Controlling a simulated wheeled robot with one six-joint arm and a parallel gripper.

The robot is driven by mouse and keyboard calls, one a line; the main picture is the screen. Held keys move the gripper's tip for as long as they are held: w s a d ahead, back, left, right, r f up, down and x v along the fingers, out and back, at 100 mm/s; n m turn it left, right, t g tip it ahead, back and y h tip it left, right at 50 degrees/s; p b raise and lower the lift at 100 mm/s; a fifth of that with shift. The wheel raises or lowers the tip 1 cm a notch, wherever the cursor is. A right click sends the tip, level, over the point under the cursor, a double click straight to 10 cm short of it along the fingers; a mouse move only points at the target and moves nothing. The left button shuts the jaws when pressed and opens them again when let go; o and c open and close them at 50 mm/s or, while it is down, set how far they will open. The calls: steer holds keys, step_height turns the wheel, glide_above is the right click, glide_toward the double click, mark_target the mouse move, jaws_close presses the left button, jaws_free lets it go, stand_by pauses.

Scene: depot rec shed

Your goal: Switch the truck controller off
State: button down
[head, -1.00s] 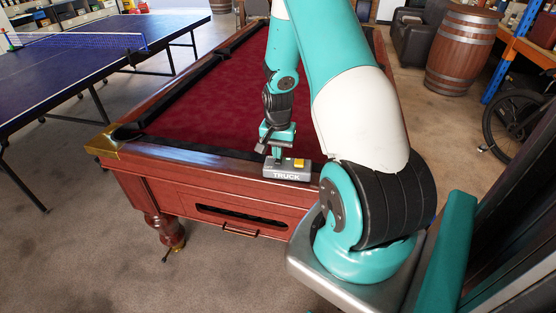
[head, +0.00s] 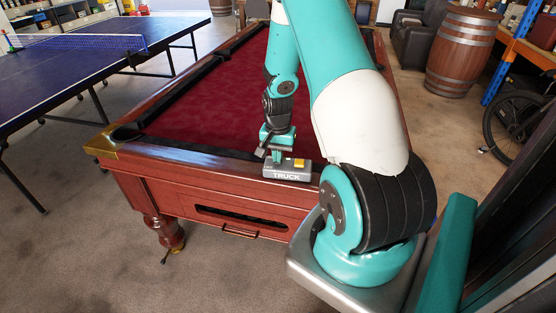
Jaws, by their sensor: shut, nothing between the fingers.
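The truck controller (head: 287,174) is a small grey box marked "TRUCK" on the near wooden rail of the pool table. A yellow part (head: 299,163) shows on the right of its top. My gripper (head: 276,158) is shut and empty, pointing down at the left part of the controller's top. It is at or just above that surface; I cannot tell whether it touches. The gripper hides the left part of the top, so any switch there and its position cannot be made out.
The pool table (head: 200,165) has red cloth (head: 215,105) that is bare around my arm. A blue table-tennis table (head: 70,65) stands at the left. A barrel (head: 461,52), a black armchair (head: 414,35) and a bicycle wheel (head: 512,125) are at the right. Carpet is clear at front left.

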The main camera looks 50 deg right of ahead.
steer(key=shift+f, duration=0.25)
steer(key=shift+r+p, duration=2.65)
steer(key=shift+r, duration=0.95)
steer(key=shift+f, duration=0.1)
